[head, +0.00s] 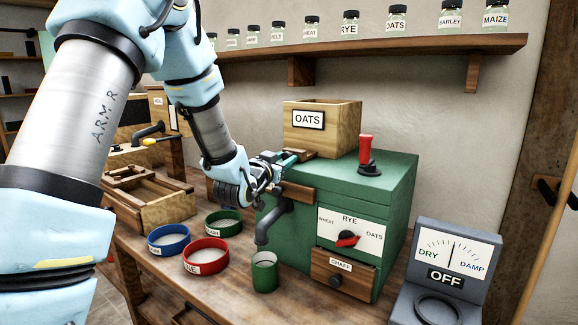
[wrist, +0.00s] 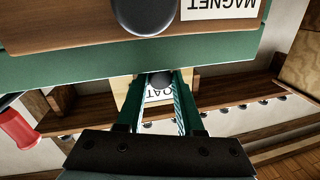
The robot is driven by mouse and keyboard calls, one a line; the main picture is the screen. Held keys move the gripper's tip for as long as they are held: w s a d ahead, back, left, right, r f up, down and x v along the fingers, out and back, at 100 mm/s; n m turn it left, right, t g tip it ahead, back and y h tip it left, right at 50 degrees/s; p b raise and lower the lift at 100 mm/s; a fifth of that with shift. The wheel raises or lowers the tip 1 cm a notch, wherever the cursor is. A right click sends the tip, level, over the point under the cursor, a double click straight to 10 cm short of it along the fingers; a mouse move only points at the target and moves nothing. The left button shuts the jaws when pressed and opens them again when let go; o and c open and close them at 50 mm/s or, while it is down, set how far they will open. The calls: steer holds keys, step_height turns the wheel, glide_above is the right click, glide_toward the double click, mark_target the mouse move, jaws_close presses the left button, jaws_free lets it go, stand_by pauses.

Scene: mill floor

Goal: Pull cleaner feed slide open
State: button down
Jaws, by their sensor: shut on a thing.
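The cleaner (head: 290,228) is a green box on the bench with a wooden OATS hopper (head: 340,135) on top. The feed slide (head: 303,153) is a small wooden piece that shows at the hopper's lower left. My gripper (head: 290,158) reaches in from the left at the slide. In the wrist view my gripper (wrist: 160,92) has its two green-edged fingers closed on a small dark knob (wrist: 160,79), with the OATS label behind it. The fingers hide part of the slide, and I cannot tell how far it stands out.
A wooden MAGNET drawer (wrist: 70,25) with a dark knob lies close to my gripper. A red lever (head: 366,150) stands on the cleaner's top. A spout (head: 272,222) hangs over a green cup (head: 265,272). Blue (head: 168,240), red and green rings lie on the bench.

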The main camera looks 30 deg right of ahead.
steer(key=shift+a+f, duration=0.1)
steer(key=c, duration=0.5)
jaws_free()
steer(key=shift+s+a, duration=0.1)
steer(key=shift+c, duration=0.2)
steer(key=shift+s+a, duration=0.3)
steer(key=shift+a, duration=0.05)
steer(key=b+v, duration=0.3)
steer(key=v, duration=0.7)
steer(key=shift+b, duration=0.4)
steer(key=shift+d, duration=0.1)
